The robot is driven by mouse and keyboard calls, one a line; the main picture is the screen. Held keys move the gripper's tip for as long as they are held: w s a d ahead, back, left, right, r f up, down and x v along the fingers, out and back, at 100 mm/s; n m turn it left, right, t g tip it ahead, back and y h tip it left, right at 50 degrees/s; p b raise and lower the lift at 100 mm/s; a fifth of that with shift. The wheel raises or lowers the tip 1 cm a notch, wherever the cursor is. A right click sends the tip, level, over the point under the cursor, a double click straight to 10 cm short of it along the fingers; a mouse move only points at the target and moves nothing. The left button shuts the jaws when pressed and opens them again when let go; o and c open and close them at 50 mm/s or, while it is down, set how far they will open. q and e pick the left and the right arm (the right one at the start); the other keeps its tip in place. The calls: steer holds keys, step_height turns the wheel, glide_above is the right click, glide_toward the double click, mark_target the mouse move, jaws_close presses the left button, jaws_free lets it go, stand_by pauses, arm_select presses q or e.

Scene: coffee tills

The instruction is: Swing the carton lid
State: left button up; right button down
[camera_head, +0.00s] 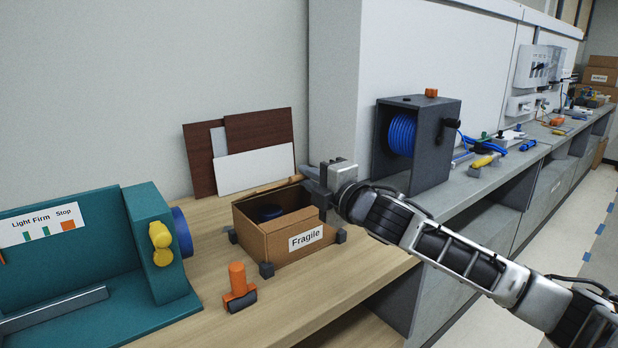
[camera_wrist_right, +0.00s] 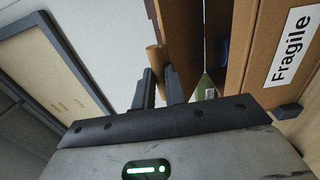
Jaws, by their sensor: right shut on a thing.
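The open brown carton (camera_head: 272,244), labelled "Fragile", stands on the wooden bench; its wall also shows at the right of the right wrist view (camera_wrist_right: 242,45). A dark blue round thing (camera_head: 270,212) lies inside. The carton lid (camera_head: 272,186) shows nearly edge-on along the carton's back, raised off the opening; in the right wrist view it is a brown panel (camera_wrist_right: 181,40). My right gripper (camera_head: 312,174) is at the lid's right end. In the right wrist view its fingers (camera_wrist_right: 160,84) are closed around a light wooden bar (camera_wrist_right: 155,58) beside the lid. My left gripper is out of view.
Dark blocks (camera_head: 266,270) surround the carton's foot. An orange clamp-like thing (camera_head: 238,287) stands in front, and a teal machine (camera_head: 150,245) is at the left. Boards (camera_head: 252,150) lean on the wall behind. A dark reel box (camera_head: 418,140) stands at the right.

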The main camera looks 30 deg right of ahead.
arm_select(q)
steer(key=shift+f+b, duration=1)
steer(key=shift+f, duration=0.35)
arm_select(e)
steer(key=shift+s+d+f, duration=0.1)
steer(key=shift+s+f, duration=0.3)
steer(key=shift+f, duration=0.45)
steer(key=shift+s+f, duration=0.35)
steer(key=shift+f, duration=0.45)
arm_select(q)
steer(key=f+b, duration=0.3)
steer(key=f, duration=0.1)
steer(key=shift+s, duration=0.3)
arm_select(e)
steer(key=f, duration=0.2)
steer(key=s+f, duration=0.1)
steer(key=f, duration=0.1)
steer(key=shift+f, duration=0.1)
